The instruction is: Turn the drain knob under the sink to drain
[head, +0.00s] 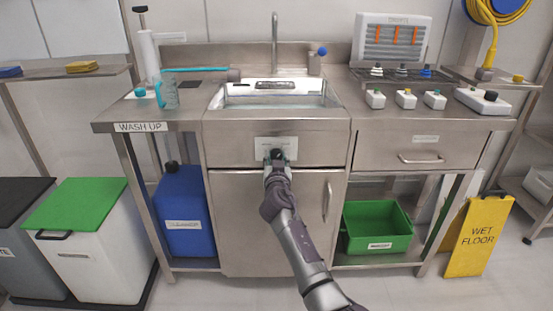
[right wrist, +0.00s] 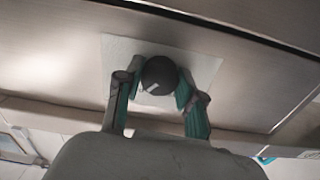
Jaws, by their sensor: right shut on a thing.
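The drain knob (right wrist: 160,76) is a round black knob with a pale mark on its face, set on a white plate (right wrist: 116,50) on the steel front under the sink. In the head view the knob (head: 276,154) shows small below the sink basin (head: 275,101), on a labelled plate (head: 275,143). My right gripper (head: 277,162) is at the knob. In the right wrist view its two teal-padded fingers (right wrist: 156,92) stand on either side of the knob and are shut on it. My left gripper is not in view.
Below the knob is a cabinet door with a vertical handle (head: 327,201). A blue container (head: 186,205) stands left of it and a green crate (head: 377,223) right of it. A drawer handle (head: 420,159) sticks out at the right. A yellow wet floor sign (head: 478,237) stands at the far right.

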